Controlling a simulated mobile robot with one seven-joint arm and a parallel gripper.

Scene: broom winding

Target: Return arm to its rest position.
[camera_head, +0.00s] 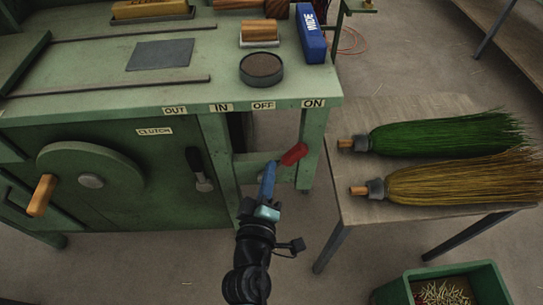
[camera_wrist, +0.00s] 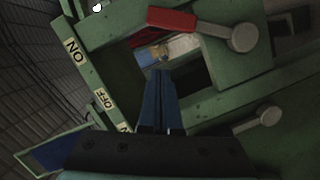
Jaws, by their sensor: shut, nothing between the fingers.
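My arm (camera_head: 247,270) reaches up from the bottom middle of the head view. My gripper (camera_head: 270,166) has blue fingers and is in front of the right end of the green machine (camera_head: 110,195). In the wrist view, my gripper (camera_wrist: 161,74) is shut with nothing between its fingertips. A red-handled lever (camera_head: 294,154) is just right of the fingertips in the head view. The red handle also shows beyond the fingertips in the wrist view (camera_wrist: 170,20), with a gap in the picture between them. Its pivot is a round grey knob.
Labels OUT, IN, OFF and ON line the machine's top edge. A wooden-handled crank (camera_head: 42,195) and a black-handled lever (camera_head: 198,170) are on its front. A table (camera_head: 365,212) at right holds a green broom (camera_head: 450,134) and a tan broom (camera_head: 460,180). A green bin (camera_head: 490,285) stands at lower right.

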